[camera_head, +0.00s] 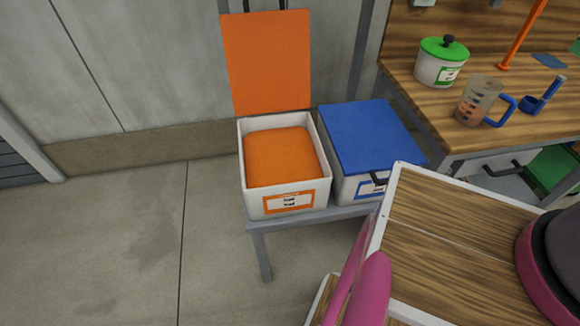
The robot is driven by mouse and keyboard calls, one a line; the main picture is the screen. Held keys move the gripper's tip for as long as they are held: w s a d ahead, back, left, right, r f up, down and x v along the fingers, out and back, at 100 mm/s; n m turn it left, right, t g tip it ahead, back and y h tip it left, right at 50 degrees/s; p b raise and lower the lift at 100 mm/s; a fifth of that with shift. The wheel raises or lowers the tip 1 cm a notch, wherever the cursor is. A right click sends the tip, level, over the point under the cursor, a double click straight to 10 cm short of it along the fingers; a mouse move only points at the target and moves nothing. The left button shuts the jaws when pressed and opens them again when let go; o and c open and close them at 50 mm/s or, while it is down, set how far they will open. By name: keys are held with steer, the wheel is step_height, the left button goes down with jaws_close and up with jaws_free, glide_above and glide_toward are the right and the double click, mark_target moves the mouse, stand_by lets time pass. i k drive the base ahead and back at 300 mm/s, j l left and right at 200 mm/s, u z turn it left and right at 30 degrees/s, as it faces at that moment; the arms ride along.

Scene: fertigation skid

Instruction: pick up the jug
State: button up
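The jug (476,105) is a clear, see-through measuring jug with dark markings and a blue handle on its right. It stands upright on the wooden bench top (425,92) at the upper right, near the bench's front edge. Pink rounded parts, which look like mine, show at the bottom centre, well below and left of the jug. I cannot make out clear fingertips or whether they are open. Nothing pink touches the jug.
A white pot with a green lid (441,62) stands left of the jug; a blue scoop (540,97) lies right. An orange rod (522,35) rises behind. Below left, an open white bin (285,202) holds orange material beside a blue-lidded bin (370,137). Floor at left is clear.

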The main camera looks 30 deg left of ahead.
mark_target(481, 92)
steer(key=k+l+u, duration=0.2)
steer(key=l, duration=0.4)
steer(key=i+j+u, duration=0.1)
steer(key=u, duration=0.3)
steer(key=i+u, duration=0.1)
steer(key=u, duration=0.25)
steer(key=i+j+u, duration=0.1)
steer(key=u, duration=0.3)
steer(key=i+u, duration=0.1)
steer(key=u, duration=0.25)
steer(key=i, duration=0.15)
steer(key=k+j, duration=0.35)
steer(key=j+z, duration=0.2)
steer(key=z, duration=1.1)
steer(key=i+z, duration=0.4)
steer(key=k+j, duration=0.25)
steer(key=j, duration=0.2)
steer(key=k+j, duration=0.25)
steer(key=j, duration=0.2)
steer(key=j+z, duration=0.05)
